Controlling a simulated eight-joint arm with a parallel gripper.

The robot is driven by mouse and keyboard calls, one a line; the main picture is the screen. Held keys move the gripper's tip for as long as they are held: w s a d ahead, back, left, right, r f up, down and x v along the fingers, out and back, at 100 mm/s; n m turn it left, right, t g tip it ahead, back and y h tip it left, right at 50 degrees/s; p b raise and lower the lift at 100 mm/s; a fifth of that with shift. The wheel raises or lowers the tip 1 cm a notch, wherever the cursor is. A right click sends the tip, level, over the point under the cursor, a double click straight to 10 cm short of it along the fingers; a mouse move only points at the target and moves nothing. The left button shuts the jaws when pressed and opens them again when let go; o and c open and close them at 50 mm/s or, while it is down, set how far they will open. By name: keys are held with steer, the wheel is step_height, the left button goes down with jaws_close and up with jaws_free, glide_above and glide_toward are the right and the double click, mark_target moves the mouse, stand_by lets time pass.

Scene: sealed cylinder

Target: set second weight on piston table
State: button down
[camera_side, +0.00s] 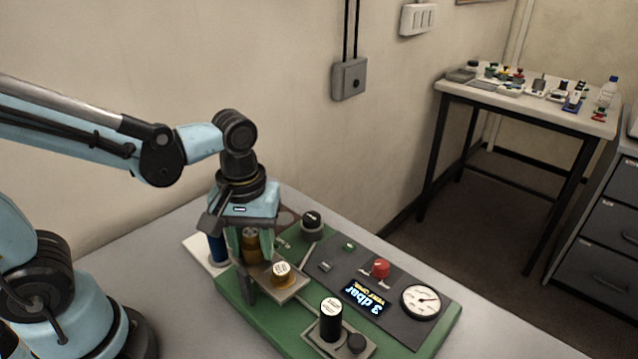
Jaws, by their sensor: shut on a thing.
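My gripper (251,246) points down over the left part of the green base. It is shut on a brass-brown cylinder (252,244), which I take to be the second weight; the fingers partly cover it. Just right of it, a brass piece with a white labelled top (283,270) sits on a small tan plate (295,289), which looks like the piston table. Whether the held cylinder touches anything below is hidden by the fingers.
The green base (436,334) carries a dark panel with a red knob (380,267), a display reading "3 dbar" (365,298) and a round gauge (421,302). A black cylinder (331,321) stands in front. A dark knob (312,220) stands behind. A blue cylinder (217,249) is at left.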

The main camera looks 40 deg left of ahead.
mark_target(250, 233)
steer(key=c, duration=0.6)
jaws_free()
steer(key=shift+f, duration=0.1)
step_height(250, 233, up, 12)
steer(key=w+a+f+m+t, duration=0.2)
steer(key=a+f+m+t, duration=0.2)
steer(key=m+t, duration=0.3)
steer(key=shift+w+a+f+m, duration=0.3)
steer(key=shift+w+a+f, duration=0.05)
steer(key=shift+f, duration=0.55)
